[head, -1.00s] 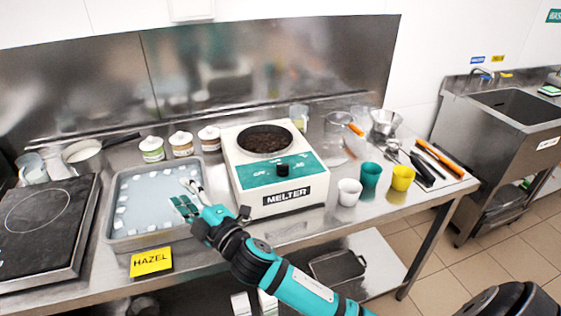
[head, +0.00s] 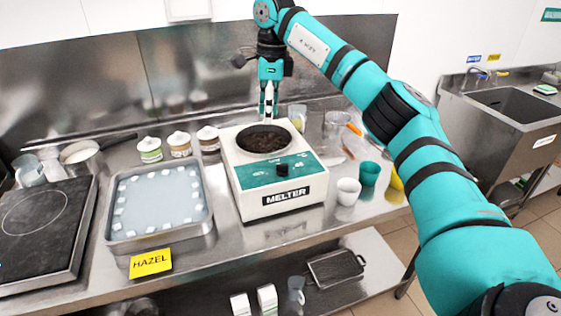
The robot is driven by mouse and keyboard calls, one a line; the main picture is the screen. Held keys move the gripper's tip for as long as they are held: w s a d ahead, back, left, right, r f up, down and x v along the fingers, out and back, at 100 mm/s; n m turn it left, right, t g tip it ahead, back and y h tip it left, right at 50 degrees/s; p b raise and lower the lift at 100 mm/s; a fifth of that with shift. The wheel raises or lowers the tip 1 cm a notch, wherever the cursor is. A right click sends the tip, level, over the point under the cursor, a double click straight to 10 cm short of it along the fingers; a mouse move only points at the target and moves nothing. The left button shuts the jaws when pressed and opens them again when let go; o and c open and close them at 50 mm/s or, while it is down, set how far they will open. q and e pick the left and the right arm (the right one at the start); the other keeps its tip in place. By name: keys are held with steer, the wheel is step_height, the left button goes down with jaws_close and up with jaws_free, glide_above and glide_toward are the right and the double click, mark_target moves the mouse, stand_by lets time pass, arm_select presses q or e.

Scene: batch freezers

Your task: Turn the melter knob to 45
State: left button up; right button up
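The melter (head: 255,206) is a white box with a teal front panel and a "MELTER" label, standing mid-table. Its black knob (head: 282,169) sits on the panel, clear of any gripper; its pointer and the dial numbers are too small to read. The round bowl (head: 263,139) on top holds dark brown pieces. My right gripper (head: 269,114) points down over the far part of the bowl, well behind the knob. My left gripper is not in view.
A metal tray (head: 122,241) with white pieces lies left of the melter, beside a hob (head: 72,240). Several jars (head: 179,145) stand behind the tray. A white cup (head: 348,191) and a teal cup (head: 370,174) stand right of the melter. My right arm covers the table's right end.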

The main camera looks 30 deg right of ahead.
mark_target(280, 163)
steer(key=shift+g+h, duration=0.3)
steer(key=shift+h, duration=0.1)
steer(key=f, duration=0.5)
steer(key=s+d+f+p, duration=0.1)
steer(key=f, duration=0.4)
steer(key=d+f+p, duration=0.1)
steer(key=f, duration=0.4)
steer(key=shift+s+d+f, duration=0.2)
steer(key=shift+d+f, duration=0.05)
steer(key=shift+c, duration=0.2)
jaws_close()
steer(key=shift+m, duration=0.3)
